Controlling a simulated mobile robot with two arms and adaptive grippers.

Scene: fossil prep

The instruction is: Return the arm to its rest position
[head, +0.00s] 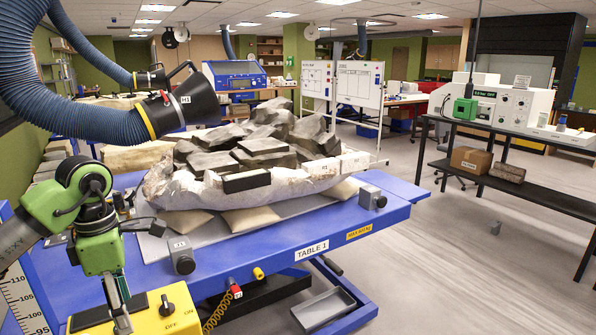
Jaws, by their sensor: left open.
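My left arm comes in from the left edge, green and grey. My left gripper (117,303) hangs down at the lower left, in front of the near left end of the blue table (385,214). It is open, and I see nothing held in it. It overlaps the yellow switch box (176,322) in the picture; I cannot tell whether they touch. My right gripper is not in view.
A large rock block in a white jacket (200,194) lies on sandbags on the table. A blue extraction hose (60,85) with a black nozzle hangs above the left side. A black bench (540,200) stands at right. The floor between is mostly clear.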

